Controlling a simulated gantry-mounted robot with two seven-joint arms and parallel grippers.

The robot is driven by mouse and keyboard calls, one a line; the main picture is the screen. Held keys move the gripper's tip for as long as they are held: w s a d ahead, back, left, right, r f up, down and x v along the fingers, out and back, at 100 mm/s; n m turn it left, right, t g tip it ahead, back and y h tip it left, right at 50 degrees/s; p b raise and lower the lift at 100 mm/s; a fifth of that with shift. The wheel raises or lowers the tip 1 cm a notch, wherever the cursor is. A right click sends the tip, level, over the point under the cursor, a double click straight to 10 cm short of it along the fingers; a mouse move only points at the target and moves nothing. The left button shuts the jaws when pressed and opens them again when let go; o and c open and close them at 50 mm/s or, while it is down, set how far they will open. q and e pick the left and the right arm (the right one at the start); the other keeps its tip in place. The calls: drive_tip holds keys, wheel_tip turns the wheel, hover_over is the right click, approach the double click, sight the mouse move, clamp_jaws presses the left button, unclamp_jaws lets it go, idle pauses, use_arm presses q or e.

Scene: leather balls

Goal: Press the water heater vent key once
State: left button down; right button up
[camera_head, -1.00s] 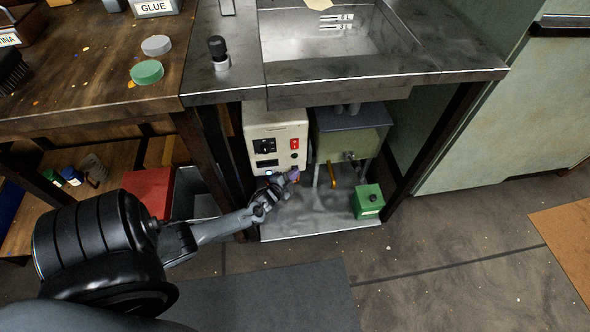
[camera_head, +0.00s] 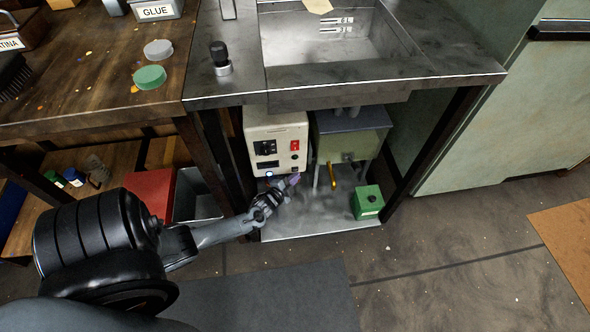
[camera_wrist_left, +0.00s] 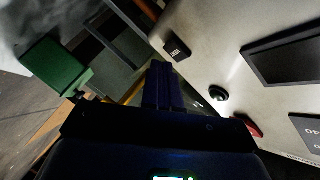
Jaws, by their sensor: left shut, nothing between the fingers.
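The water heater (camera_head: 277,127) is a cream box under the sink counter, with a dark dial, a red switch (camera_head: 295,145), a round black button and a dark display on its front. In the left wrist view its panel (camera_wrist_left: 225,40) fills the upper right. A small dark labelled key (camera_wrist_left: 177,48) sits there near the panel's edge, and the round button (camera_wrist_left: 218,94) shows farther down. My left gripper (camera_head: 294,179) is shut and empty, just in front of and below the panel's lower right. Its fingertips (camera_wrist_left: 162,72) appear apart from the key. My right gripper is not in view.
A green box (camera_head: 367,202) stands on the metal shelf to the right. A greenish tank (camera_head: 350,141) with a yellow handle (camera_head: 331,177) is beside the heater. A red box (camera_head: 150,193) lies left. A dark table leg (camera_head: 212,150) stands left of the heater.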

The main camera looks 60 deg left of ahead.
use_arm(q)
drive_tip(key=d, duration=0.1)
drive_tip(key=s+d+p, duration=0.1)
drive_tip(key=d, duration=0.1)
drive_tip(key=d+p, duration=0.1)
drive_tip(key=shift+s+d, duration=0.35)
idle(0.6)
